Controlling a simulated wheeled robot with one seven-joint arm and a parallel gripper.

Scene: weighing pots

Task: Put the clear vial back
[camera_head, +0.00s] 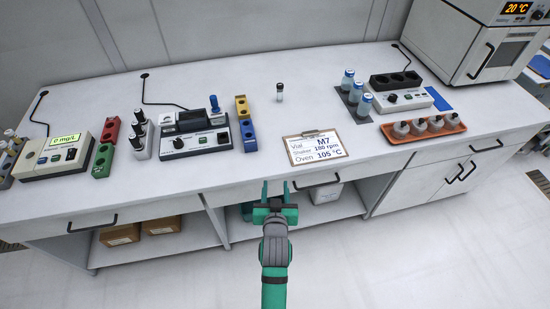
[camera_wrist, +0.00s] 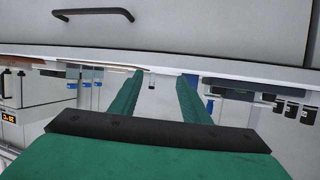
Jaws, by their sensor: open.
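A small clear vial (camera_head: 280,93) with a dark cap stands upright and alone on the bench, behind the clipboard. My gripper (camera_head: 276,186) is at the bench's front edge, pointing toward the bench, with its two green fingers apart and nothing between them. It is well short of the vial. In the wrist view my gripper (camera_wrist: 161,77) is also open and empty; a small dark-capped thing beyond the fingertips may be the vial. A white rack (camera_head: 141,140) with several dark-capped vials stands at the left.
The clipboard (camera_head: 315,147) reads M7, 180 rpm, 105 °C. A grey device (camera_head: 195,144), a yellow-and-blue block (camera_head: 245,125) and a red-and-green block (camera_head: 106,147) stand left. Blue-capped bottles (camera_head: 348,79), a black-topped device (camera_head: 395,98) and an orange tray (camera_head: 424,131) stand right. Bench around the vial is clear.

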